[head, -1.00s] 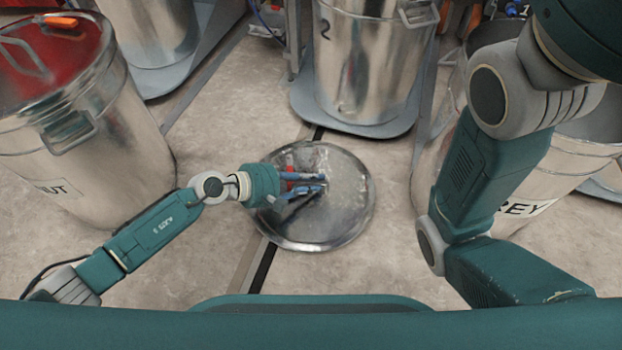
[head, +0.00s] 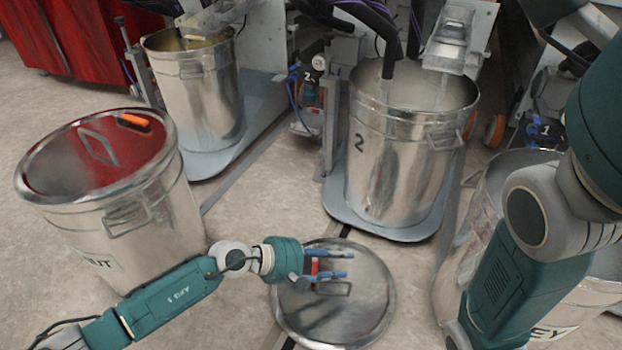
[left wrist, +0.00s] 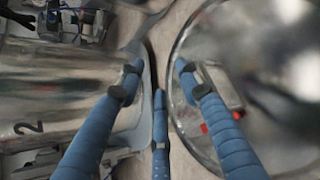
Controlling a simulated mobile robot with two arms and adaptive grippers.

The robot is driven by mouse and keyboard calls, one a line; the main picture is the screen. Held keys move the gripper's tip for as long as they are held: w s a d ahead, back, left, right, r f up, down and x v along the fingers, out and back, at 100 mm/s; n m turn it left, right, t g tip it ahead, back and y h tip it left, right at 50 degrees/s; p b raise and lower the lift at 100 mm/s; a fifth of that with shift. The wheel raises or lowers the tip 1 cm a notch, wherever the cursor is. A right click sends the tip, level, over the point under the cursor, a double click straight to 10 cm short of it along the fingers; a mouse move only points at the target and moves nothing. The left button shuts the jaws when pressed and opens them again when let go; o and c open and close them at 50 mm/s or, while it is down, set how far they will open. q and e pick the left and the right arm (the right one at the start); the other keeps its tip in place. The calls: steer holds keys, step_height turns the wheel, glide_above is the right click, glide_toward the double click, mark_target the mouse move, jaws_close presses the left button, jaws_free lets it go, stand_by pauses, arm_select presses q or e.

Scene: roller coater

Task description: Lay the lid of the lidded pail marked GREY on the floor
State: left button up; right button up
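The pail marked GREY (head: 553,334) stands at the lower right in the head view, with only "EY" of its label showing; my right arm hides much of it. A round metal lid (head: 368,300) lies flat on the floor in the middle, its small handle (head: 333,288) upward. It also shows in the left wrist view (left wrist: 270,60). My left gripper (head: 345,265) is over the lid, its blue fingers spread and empty close to the handle. In the left wrist view the handle shows beside the right-hand finger. My right gripper is out of view.
A pail with a red-looking lid (head: 100,160) stands at left, an orange object (head: 134,120) on it. Pail 2 (head: 395,165) stands on a grey base (head: 390,230) just behind the lid. Another pail (head: 195,100) stands back left. Bare floor lies between.

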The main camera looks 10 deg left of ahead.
arm_select(q)
steer(key=a+r+p, duration=0.3)
steer(key=r+p, duration=0.2)
steer(key=r, duration=0.6)
steer(key=a+r+n+p, duration=0.1)
steer(key=a+r+p, duration=0.2)
steer(key=r, duration=0.8)
steer(key=shift+s+r+t+p, duration=0.2)
steer(key=shift+r+t+p, duration=0.2)
steer(key=shift+p, duration=0.95)
steer(key=shift+a, duration=0.1)
